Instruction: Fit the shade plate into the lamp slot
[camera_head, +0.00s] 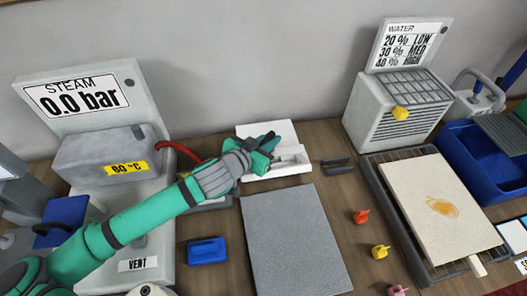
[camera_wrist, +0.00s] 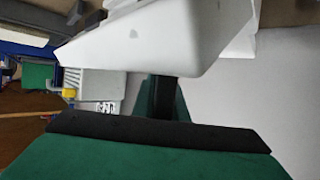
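My gripper (camera_head: 266,146) is at the back middle of the bench in the head view, right at a white piece. The white piece has an upright panel (camera_head: 262,129) behind the gripper and a low block (camera_head: 291,163) in front and to its right. My fingers hide part of it, and I cannot make out a slot. In the wrist view a large white body (camera_wrist: 160,38) fills the top, very close to the green and black gripper parts. I cannot tell whether the fingers are closed on it, nor which piece is the shade plate or the lamp.
A grey flat board (camera_head: 292,238) lies in front of my gripper. A small dark holder (camera_head: 338,165) is right of the white piece. A steam unit (camera_head: 110,155) stands left, a water unit (camera_head: 400,112) right. A blue block (camera_head: 207,251) and several coloured pegs (camera_head: 380,251) lie nearer.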

